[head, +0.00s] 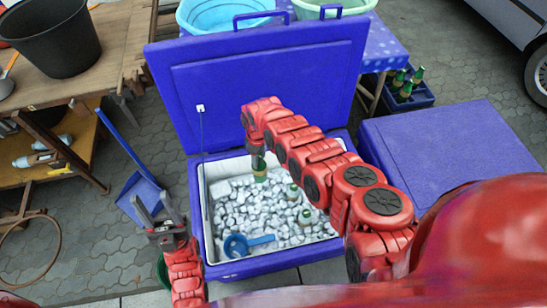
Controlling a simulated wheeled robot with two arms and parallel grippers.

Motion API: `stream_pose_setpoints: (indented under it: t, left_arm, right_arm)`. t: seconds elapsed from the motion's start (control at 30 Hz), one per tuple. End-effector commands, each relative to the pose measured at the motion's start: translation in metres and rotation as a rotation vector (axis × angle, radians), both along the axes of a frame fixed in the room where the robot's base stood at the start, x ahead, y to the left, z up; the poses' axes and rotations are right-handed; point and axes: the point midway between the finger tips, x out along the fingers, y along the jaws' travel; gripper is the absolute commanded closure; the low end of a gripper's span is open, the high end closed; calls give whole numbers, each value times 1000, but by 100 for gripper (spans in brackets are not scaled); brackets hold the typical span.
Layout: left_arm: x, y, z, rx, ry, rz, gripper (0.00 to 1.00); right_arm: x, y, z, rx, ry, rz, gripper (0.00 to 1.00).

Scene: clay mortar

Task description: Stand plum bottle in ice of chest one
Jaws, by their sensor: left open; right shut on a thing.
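The open blue chest (195,215) has a white inner wall, and its lid (260,75) stands up behind it. Ice (232,205) fills it. My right gripper (257,150) reaches over the ice, shut on a green bottle (260,174) with a pale band. The bottle looks upright; I cannot tell whether its base touches the ice, or whether it is the plum one. Two other bottles stand in the ice, one (293,192) right of the held bottle and one (305,216) nearer me. My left gripper (157,210) is open and empty, outside the chest's left wall.
A blue scoop (238,246) lies on the ice at the front. A closed blue chest (440,150) stands to the right. A crate of bottles (408,97) is behind it. A wooden table (110,45) with a black bucket (52,35) and a blue dustpan (140,195) are at left.

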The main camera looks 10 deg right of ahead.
Motion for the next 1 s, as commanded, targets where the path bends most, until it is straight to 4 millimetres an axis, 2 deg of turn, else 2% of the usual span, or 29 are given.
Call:
stream_pose_setpoints:
  t: [0.53, 1.0]
  left_arm:
    - [0, 0, 0, 0, 0, 0, 50]
    - [0, 0, -1, 0, 0, 0, 50]
  right_arm:
    - [8, 1, -3, -5, -10, 87, 100]
    - [4, -2, -7, 0, -1, 102, 100]
